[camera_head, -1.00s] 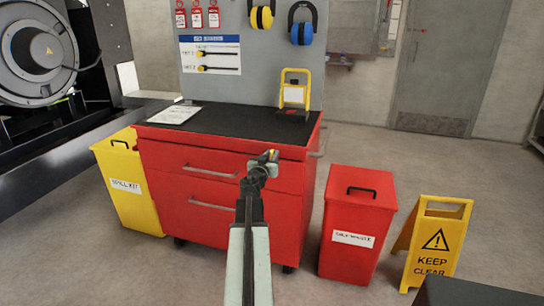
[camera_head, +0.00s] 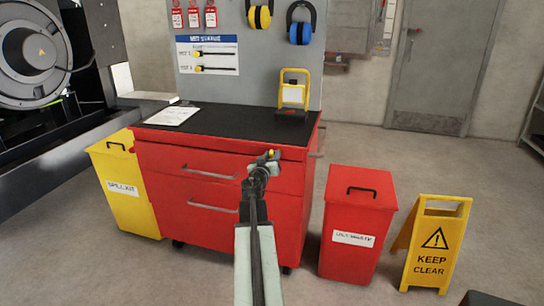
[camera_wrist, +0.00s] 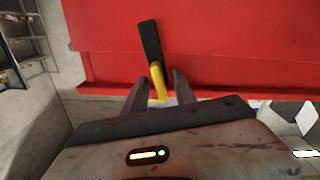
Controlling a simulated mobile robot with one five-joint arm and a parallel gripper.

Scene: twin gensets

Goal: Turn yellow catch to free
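The yellow catch (camera_wrist: 158,82) shows in the wrist view as a short yellow lever below a black bar (camera_wrist: 150,43) against the red cabinet front (camera_wrist: 220,75). My gripper (camera_wrist: 160,88) has its two fingers apart, one on each side of the yellow lever, with small gaps visible. In the head view my gripper (camera_head: 262,165) is at the upper front of the red cabinet (camera_head: 160,200). A small yellow spot of the catch (camera_head: 271,154) shows at its tip. My gripper hides most of the catch there.
A yellow spill-kit bin (camera_head: 125,200) stands left of the cabinet. A red bin (camera_head: 355,220) and a yellow keep-clear sign (camera_head: 435,250) stand to its right. A paper (camera_head: 172,115) and yellow stand (camera_head: 293,92) are on the black top. The floor before the door (camera_head: 430,70) is clear.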

